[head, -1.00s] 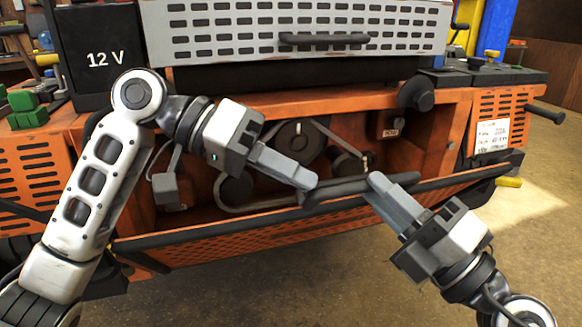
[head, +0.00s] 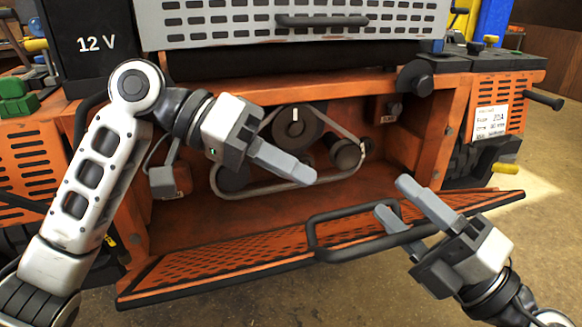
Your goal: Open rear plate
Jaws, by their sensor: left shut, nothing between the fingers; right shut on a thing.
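The orange perforated rear plate (head: 225,252) is swung down and outward, lying open at a shallow slope below the engine bay. Its black bar handle (head: 345,211) stands up from the middle of the plate. My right gripper (head: 393,198) is at the right end of the handle, shut on it, with its grey fingers to either side of the bar. My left gripper (head: 311,178) is shut and empty, in front of the open bay and above the plate, apart from the handle.
The open bay shows pulleys (head: 297,128) and a belt (head: 262,190). A grey slotted panel (head: 240,20) with its own handle (head: 322,21) is above. A black 12 V box (head: 92,60) stands at upper left. A yellow-tipped lever (head: 505,168) sticks out at right. Floor is clear at lower right.

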